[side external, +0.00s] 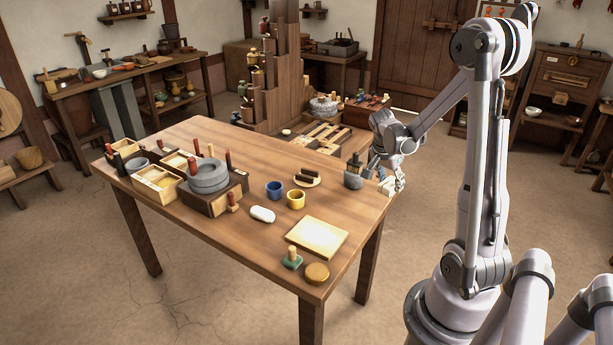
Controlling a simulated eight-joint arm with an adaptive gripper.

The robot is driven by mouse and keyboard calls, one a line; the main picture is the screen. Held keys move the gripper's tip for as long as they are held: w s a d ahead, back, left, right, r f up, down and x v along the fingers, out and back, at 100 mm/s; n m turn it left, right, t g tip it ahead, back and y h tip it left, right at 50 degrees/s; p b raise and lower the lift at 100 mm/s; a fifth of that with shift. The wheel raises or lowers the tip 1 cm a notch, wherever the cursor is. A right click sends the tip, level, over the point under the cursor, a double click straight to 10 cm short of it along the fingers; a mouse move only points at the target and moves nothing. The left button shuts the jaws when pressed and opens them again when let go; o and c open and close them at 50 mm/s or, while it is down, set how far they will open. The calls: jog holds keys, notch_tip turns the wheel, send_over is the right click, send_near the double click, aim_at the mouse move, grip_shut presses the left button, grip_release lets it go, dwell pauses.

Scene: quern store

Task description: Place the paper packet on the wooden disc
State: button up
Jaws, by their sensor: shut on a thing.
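My gripper (391,187) is beyond the right end of the table, by its edge, and is shut on a small pale, cream block, which appears to be the paper packet (386,188). The fingers partly hide it. A round, thick brown wooden disc (317,272) lies at the table's near corner, well to the lower left of my gripper, with nothing on its top.
A dark grey bottle-like object (353,176) stands close left of my gripper. A cream board (316,238), a green-based stamp (291,260), yellow cup (296,199), blue cup (274,190) and white roll (262,214) are on the table (235,240). A stone quern (209,176) stands left.

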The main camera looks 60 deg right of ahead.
notch_tip(320, 180, up, 8)
jog(key=shift+r, duration=0.2)
jog(key=n+t, duration=0.1)
jog(key=n, duration=0.2)
send_over(310, 173)
jog(key=a, duration=0.2)
notch_tip(310, 173, down, 12)
jog(key=shift+w+a+f, duration=0.1)
jog(key=shift+a+f, duration=0.05)
jog(key=shift+f, duration=1.65)
jog(key=shift+f, duration=0.6)
jog(key=o, duration=1)
jog(key=shift+o, duration=0.2)
